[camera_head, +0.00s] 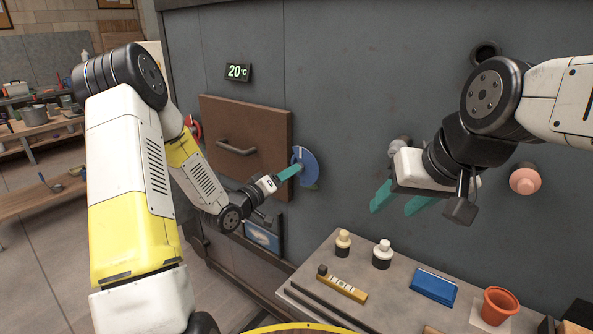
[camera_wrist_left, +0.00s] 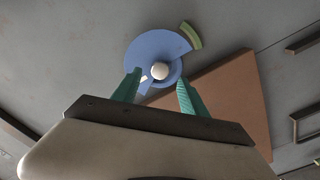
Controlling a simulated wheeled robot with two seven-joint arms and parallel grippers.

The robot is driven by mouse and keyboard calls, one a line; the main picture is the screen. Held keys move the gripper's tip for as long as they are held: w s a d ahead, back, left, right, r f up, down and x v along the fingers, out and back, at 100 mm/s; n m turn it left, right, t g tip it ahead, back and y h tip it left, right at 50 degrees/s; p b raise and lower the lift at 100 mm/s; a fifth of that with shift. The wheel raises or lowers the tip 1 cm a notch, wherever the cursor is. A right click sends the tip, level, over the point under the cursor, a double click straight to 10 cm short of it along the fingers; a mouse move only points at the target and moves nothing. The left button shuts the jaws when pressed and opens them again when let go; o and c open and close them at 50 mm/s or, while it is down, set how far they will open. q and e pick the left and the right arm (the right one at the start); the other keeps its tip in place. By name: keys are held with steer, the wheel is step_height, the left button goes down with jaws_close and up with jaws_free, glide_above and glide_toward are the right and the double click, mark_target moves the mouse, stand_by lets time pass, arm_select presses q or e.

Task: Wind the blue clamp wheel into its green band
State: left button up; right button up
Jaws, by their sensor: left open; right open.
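The blue clamp wheel (camera_head: 309,168) is on the grey wall, right of the brown door. In the left wrist view the wheel (camera_wrist_left: 150,48) has a pale round hub (camera_wrist_left: 160,71) and a small white mark low on its left. The green band (camera_wrist_left: 192,35) is a short arc outside the wheel's upper right edge. I cannot make the band out in the head view. My left gripper (camera_head: 296,170) is open at the wheel; its fingertips (camera_wrist_left: 159,79) appear on either side of the hub, contact unclear. My right gripper (camera_head: 393,205) is open and empty, in front of the wall at right.
The brown door (camera_head: 250,130) has a bar handle (camera_head: 236,148); a display (camera_head: 238,72) reads 20 °C. A pink knob (camera_head: 525,180) sticks out at right.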

mark_target(305, 167)
arm_select(q)
steer(key=x, duration=0.3)
steer(key=shift+w+d, duration=0.15)
steer(key=shift+w, duration=0.05)
steer(key=shift+c, duration=0.2)
jaws_close()
